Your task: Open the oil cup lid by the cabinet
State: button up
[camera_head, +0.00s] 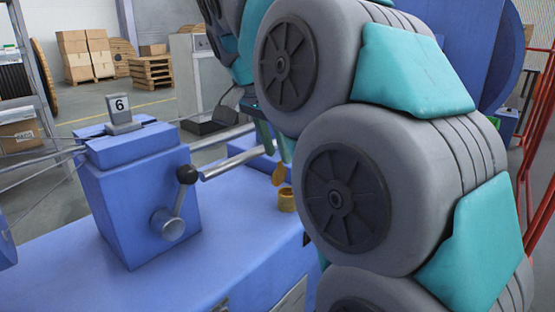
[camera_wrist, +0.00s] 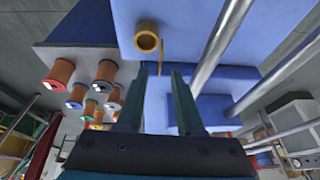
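A small brass oil cup (camera_head: 287,199) sits on the blue machine bed, just left of my arm in the head view. Its round brass lid (camera_head: 279,175) stands tilted up at the cup's far edge, off the mouth. In the wrist view the oil cup (camera_wrist: 148,38) shows its open round mouth, with the lid (camera_wrist: 161,48) nearly edge-on beside it. My gripper (camera_wrist: 160,73) is open and empty, its two teal fingers apart and their tips near the lid. I cannot tell whether a finger touches the lid. My arm hides much of the head view's right side.
A blue block with a lever (camera_head: 175,217) and a number 6 plate (camera_head: 122,112) stands left of the cup. Metal bars (camera_head: 230,160) run close behind the cup. A grey cabinet (camera_head: 193,65) stands farther back. Several spools (camera_wrist: 105,80) show left in the wrist view.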

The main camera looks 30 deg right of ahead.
aim_at(280, 161)
jog(key=shift+x, duration=1.85)
jog(key=shift+c, duration=0.3)
grip_shut()
